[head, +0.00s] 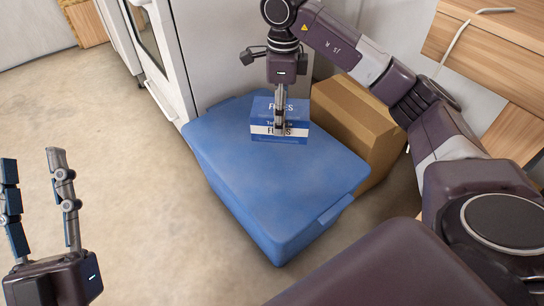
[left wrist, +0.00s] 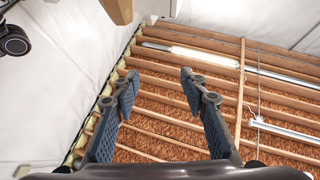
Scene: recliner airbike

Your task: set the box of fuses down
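The box of fuses (head: 262,129), blue with a white band, is at the back part of the blue storage bin's lid (head: 270,185) in the head view. My right gripper (head: 280,128) comes down on it from above, with a finger against its front face; the other finger is mostly hidden. It looks shut on the box. I cannot tell for sure whether the box's underside touches the lid. My left gripper (head: 34,165) is open and empty at the lower left, fingers up. In the left wrist view it also shows open (left wrist: 157,85), with nothing between the fingers.
A cardboard box (head: 360,120) stands right behind the bin. A white appliance (head: 150,50) is at the back left, and wooden furniture (head: 490,60) at the upper right. The floor (head: 130,170) left of the bin is clear. The left wrist view shows ceiling beams (left wrist: 200,100).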

